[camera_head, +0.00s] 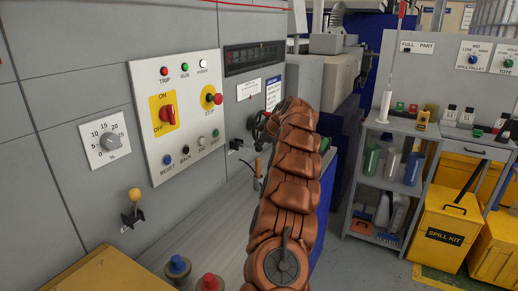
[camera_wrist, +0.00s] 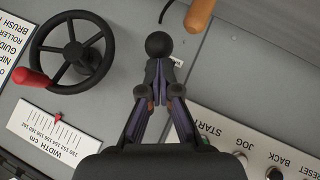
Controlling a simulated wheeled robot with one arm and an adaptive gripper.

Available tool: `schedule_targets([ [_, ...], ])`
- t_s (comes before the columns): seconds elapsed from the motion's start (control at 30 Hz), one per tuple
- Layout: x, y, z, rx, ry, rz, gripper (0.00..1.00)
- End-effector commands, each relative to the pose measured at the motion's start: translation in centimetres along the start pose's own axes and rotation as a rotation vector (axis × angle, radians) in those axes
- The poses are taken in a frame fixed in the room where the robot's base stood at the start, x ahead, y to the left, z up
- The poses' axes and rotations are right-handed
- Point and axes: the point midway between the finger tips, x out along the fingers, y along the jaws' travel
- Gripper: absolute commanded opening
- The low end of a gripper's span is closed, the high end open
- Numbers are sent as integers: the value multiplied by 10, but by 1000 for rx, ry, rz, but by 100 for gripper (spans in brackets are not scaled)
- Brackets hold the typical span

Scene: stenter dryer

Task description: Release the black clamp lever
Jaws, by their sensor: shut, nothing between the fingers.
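The black clamp lever (camera_wrist: 159,46) shows in the wrist view as a round black ball knob on a short dark stem, against the grey panel. My gripper (camera_wrist: 160,98) is shut and empty, with its fingertips close together just below the knob in the picture. The fingertips overlap the lower part of the lever, and I cannot tell whether they touch it. In the head view my arm covers the gripper.
A black handwheel (camera_wrist: 74,52) with a red knob is left of the lever, above a width scale (camera_wrist: 52,132). A wooden handle (camera_wrist: 199,14) hangs close by at upper right. The button panel (camera_wrist: 245,150) is at lower right; its red and yellow switches (camera_head: 167,112) show in the head view.

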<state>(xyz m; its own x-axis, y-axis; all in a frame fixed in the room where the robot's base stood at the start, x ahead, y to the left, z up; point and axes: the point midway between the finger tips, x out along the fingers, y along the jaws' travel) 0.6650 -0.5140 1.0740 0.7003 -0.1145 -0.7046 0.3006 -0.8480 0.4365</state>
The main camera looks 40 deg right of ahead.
Motion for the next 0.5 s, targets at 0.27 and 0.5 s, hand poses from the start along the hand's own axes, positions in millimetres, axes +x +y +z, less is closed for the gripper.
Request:
schedule_targets([
  [0.27, 7, -5, 8, 17, 52, 17, 0],
  [0.5, 4, -5, 8, 23, 69, 22, 0],
])
